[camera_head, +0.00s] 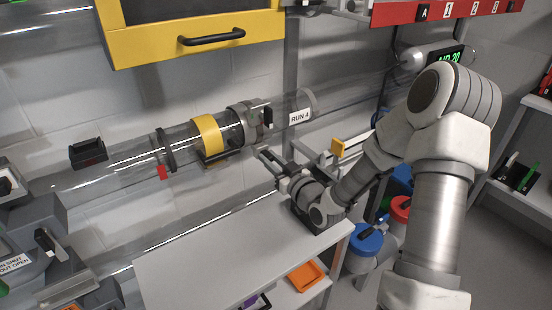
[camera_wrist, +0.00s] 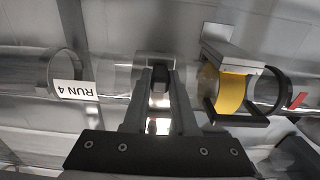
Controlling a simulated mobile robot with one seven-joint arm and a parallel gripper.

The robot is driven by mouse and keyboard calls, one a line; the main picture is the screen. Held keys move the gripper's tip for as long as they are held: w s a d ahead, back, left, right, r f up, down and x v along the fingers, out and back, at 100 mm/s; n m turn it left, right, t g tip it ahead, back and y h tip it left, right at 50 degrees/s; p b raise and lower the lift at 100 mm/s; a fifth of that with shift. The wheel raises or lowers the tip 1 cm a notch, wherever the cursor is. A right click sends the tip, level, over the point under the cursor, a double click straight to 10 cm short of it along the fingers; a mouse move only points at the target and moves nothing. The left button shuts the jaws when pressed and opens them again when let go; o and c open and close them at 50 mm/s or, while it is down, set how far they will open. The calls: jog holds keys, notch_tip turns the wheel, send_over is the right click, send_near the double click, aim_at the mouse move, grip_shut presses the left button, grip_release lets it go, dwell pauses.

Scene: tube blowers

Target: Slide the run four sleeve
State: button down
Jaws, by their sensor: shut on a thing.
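The clear run four tube (camera_head: 290,103) runs along the wall and carries a RUN 4 label (camera_head: 300,117); the label shows upside down in the wrist view (camera_wrist: 76,90). On the tube sit a yellow band (camera_head: 207,136) and, to its right, a grey collar (camera_head: 240,117) with a black handle. I cannot tell which part is the sleeve itself. My gripper (camera_head: 268,158) is at the tube's near side. In the wrist view its fingers (camera_wrist: 160,92) close on a small dark block (camera_wrist: 160,78), between the label and the yellow band (camera_wrist: 232,90). The fingers partly hide the tube.
A black bracket (camera_wrist: 240,119) stands close beside the fingers at the yellow band. A black ring and a red tag (camera_head: 162,172) are farther left. A pale bench top (camera_head: 225,255) lies below, clear. A yellow cabinet (camera_head: 190,38) hangs above.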

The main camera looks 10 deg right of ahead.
jog(key=shift+s+a, duration=0.3)
jog(key=shift+a, duration=0.35)
jog(key=shift+s+a, duration=0.25)
jog(key=shift+a, duration=0.4)
jog(key=c, duration=0.7)
grip_release()
jog(key=shift+a, duration=0.1)
jog(key=shift+p+v, duration=5)
jog(key=shift+v, duration=3.75)
